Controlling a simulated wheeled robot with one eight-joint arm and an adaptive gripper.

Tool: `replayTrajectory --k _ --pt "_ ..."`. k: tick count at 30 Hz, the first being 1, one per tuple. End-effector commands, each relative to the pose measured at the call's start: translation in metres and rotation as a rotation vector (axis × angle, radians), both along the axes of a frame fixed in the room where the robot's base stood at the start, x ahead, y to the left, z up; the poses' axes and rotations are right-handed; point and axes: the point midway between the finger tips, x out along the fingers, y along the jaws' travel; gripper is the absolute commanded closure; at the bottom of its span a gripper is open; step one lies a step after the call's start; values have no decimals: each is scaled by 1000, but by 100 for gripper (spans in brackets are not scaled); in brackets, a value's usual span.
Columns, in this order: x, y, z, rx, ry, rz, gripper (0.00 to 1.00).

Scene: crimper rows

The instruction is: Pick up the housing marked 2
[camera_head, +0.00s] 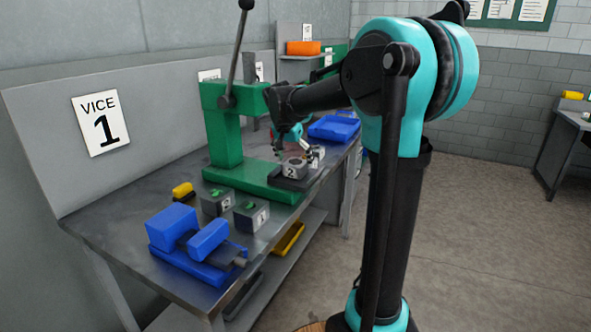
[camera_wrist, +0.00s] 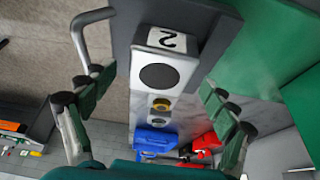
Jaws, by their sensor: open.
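The housing marked 2 (camera_head: 293,168) is a light grey block with a dark round bore in its top and a white label. It sits on a dark plate on the green press's base. In the wrist view the housing (camera_wrist: 158,75) lies between my finger pads, its label facing the top of the picture. My gripper (camera_head: 293,151) is open just above the housing in the head view. In the wrist view my gripper (camera_wrist: 157,82) has one finger on each side, with gaps to the housing. Whether the fingertips reach down beside it I cannot tell.
The green press (camera_head: 222,130) with its lever stands close left of my gripper. Smaller blocks (camera_head: 318,153) and a blue tray (camera_head: 334,128) lie beyond. Two grey boxes with green tops (camera_head: 251,214) and a blue vice (camera_head: 188,240) occupy the near bench.

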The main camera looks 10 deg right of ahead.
Motion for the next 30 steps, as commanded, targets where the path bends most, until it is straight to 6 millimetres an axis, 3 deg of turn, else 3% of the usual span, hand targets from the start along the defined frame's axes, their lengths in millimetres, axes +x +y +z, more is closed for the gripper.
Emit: replayTrajectory --k 5,13,30 --pt "5 -5 -16 0 0 -1 14" --pt "5 -5 -18 0 0 -1 15" --pt "5 -5 -17 0 0 0 86"
